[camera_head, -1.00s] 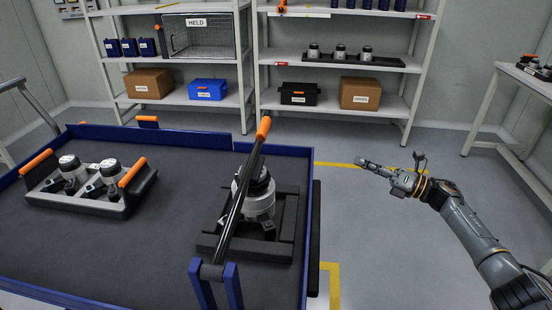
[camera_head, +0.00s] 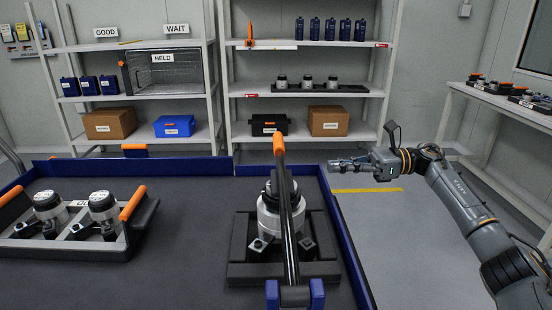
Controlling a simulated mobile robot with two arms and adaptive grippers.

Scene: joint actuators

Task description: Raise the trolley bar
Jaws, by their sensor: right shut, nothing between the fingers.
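The trolley (camera_head: 190,270) is a dark-decked cart with blue rims in the lower left and middle. Its bar (camera_head: 289,220) is a black lever with an orange grip (camera_head: 279,144) at the upper end, hinged in a blue bracket (camera_head: 294,294) at the near edge. The bar stands in front of a silver and black actuator (camera_head: 270,212) in a dark cradle and partly hides it. My right gripper (camera_head: 335,165) is shut and empty, pointing left, to the right of the orange grip and apart from it. My left gripper is not in view.
A tray with orange handles (camera_head: 133,203) holds two actuators on the trolley's left. Shelves (camera_head: 330,92) with boxes, a cage labelled HELD (camera_head: 163,72) and blue containers stand behind. A side table (camera_head: 500,102) is at the right. Floor right of the trolley is clear.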

